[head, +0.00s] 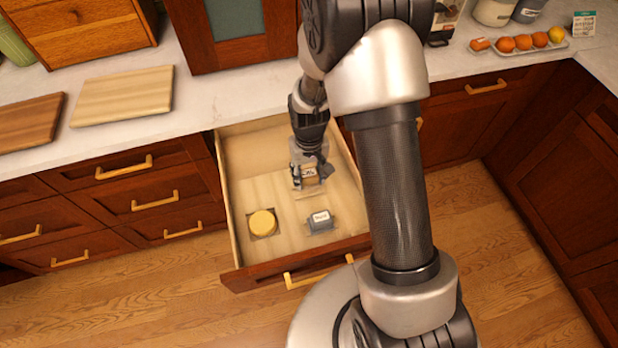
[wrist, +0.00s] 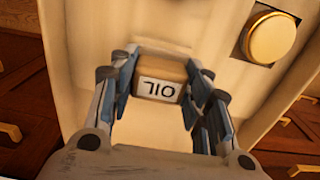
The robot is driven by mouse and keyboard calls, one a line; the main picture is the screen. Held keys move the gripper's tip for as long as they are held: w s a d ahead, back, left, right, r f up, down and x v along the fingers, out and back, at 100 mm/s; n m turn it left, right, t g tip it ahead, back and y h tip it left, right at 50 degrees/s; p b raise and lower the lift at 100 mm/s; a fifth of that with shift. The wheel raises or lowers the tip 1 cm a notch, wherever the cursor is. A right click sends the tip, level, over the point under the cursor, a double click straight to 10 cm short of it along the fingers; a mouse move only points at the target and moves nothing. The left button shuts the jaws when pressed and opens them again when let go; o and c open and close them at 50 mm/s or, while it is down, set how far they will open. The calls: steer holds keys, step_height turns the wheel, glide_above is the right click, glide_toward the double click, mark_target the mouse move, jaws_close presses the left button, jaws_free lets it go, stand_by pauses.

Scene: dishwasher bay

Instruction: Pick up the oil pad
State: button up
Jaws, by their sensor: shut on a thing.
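The oil pad is a small brown block with a white label reading "OIL" (wrist: 162,86). My gripper (wrist: 160,80) has its fingers on both sides of it in the wrist view and is shut on it. In the head view the oil pad (head: 309,174) shows between the fingertips of my gripper (head: 307,178), inside the open drawer (head: 245,268). I cannot tell whether the pad touches the drawer floor.
A round yellow item (head: 262,223) and a grey block with a white label (head: 320,220) sit toward the drawer's front. The drawer walls surround my gripper. The counter (head: 225,98) is above, with two cutting boards at the left.

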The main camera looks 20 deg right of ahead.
mark_target(309, 174)
step_height(309, 174, up, 16)
steer(key=p, duration=0.4)
steer(key=o, duration=0.5)
steer(key=c, duration=0.4)
